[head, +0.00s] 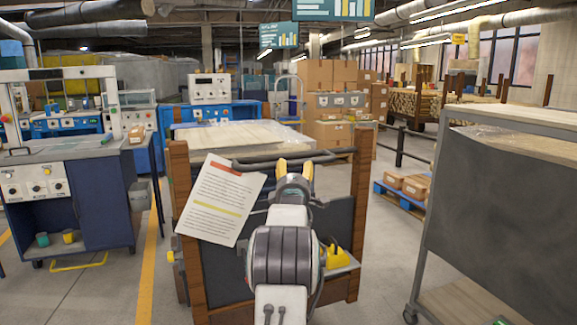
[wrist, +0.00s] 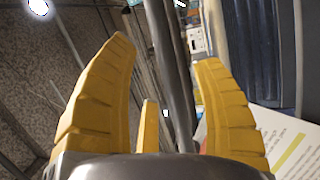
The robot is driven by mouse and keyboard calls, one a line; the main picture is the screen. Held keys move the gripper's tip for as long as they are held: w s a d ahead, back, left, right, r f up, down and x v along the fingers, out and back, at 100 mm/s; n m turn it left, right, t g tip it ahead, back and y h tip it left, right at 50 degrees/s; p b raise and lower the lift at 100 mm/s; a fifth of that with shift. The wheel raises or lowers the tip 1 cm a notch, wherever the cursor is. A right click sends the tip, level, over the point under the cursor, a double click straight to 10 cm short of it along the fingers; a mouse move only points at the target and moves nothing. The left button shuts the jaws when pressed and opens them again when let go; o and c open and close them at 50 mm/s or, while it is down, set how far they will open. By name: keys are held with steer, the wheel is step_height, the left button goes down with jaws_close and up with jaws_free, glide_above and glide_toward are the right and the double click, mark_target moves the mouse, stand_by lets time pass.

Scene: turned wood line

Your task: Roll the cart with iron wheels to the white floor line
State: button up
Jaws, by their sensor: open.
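A wooden-framed cart (head: 179,195) with brown corner posts and dark panels stands right in front of me in the head view. A dark handle bar (head: 262,160) runs across its near side. Its wheels are hidden, so I cannot tell if they are iron. My gripper (head: 295,168) is at this handle, with its yellow fingers apart. In the wrist view, the handle bar (wrist: 168,75) runs between the open fingers of my gripper (wrist: 165,52); I cannot tell whether they touch it. I see no white floor line.
A paper sheet (head: 222,200) hangs on the cart's near side. A grey rack on casters (head: 490,215) stands close at right, a blue workbench (head: 100,200) at left. A yellow floor line (head: 147,270) runs left of the cart. A blue pallet (head: 398,197) with boxes lies beyond, right.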

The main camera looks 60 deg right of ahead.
mark_target(295, 163)
steer(key=shift+b+x, duration=0.45)
steer(key=shift+x, duration=1.4)
steer(key=shift+p+x, duration=0.4)
steer(key=shift+x, duration=0.8)
steer(key=shift+o, duration=0.3)
steer(key=shift+w, duration=0.1)
steer(key=shift+f, duration=0.1)
jaws_close()
